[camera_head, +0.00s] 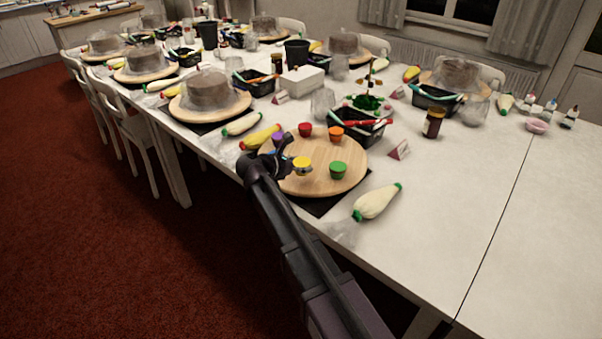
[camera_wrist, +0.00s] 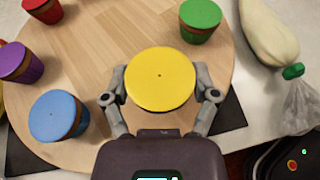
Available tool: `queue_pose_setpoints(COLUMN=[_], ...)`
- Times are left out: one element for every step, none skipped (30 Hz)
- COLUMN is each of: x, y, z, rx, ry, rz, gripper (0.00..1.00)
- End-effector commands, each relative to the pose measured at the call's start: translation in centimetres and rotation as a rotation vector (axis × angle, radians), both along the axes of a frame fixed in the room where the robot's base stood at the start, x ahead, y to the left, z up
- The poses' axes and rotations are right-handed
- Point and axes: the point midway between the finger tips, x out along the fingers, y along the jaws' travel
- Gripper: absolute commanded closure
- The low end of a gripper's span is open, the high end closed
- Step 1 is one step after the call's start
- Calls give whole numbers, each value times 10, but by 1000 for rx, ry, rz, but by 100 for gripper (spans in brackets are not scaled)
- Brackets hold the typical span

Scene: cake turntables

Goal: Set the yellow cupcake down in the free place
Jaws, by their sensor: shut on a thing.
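The yellow cupcake (camera_head: 302,166) is between the fingers of my gripper (camera_wrist: 161,93), which is shut on its sides. Its flat yellow top (camera_wrist: 160,78) faces the wrist camera. It is over the near part of the round wooden turntable (camera_head: 318,186); I cannot tell whether its base touches the wood. The green cupcake (camera_wrist: 200,20) stands to its right, and the blue cupcake (camera_wrist: 58,116) to its left. The purple cupcake (camera_wrist: 22,62), red cupcake (camera_wrist: 45,10) and orange cupcake (camera_head: 336,134) stand around the rest of the turntable. My arm partly hides the left side in the head view.
A filled piping bag (camera_head: 377,202) lies right of the turntable. A yellow piping bag (camera_head: 260,137) lies to its left. A black tool tray (camera_head: 357,129) and a small card (camera_head: 400,150) stand behind it. The middle of the turntable is bare wood.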

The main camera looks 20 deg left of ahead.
Motion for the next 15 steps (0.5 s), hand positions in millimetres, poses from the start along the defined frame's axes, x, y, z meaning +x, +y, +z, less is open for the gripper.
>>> queue_pose_setpoints(x=[0, 0, 0, 0, 0, 0, 0, 0, 0, 0, 0, 0, 0, 0, 0], y=[0, 0, 0, 0, 0, 0, 0, 0, 0, 0, 0, 0, 0, 0, 0], z=[-8, -10, -14, -16, -19, -22, -23, -25, -27, -28, -29, -29, -29, -29, -29], rx=[0, 0, 0, 0, 0, 0, 0, 0, 0, 0, 0, 0, 0, 0, 0], ry=[0, 0, 0, 0, 0, 0, 0, 0, 0, 0, 0, 0, 0, 0, 0], rz=[0, 0, 0, 0, 0, 0, 0, 0, 0, 0, 0, 0, 0, 0, 1], gripper=[71, 71, 71, 71, 71, 71, 71, 71, 71, 71, 71, 71, 71, 71, 71])
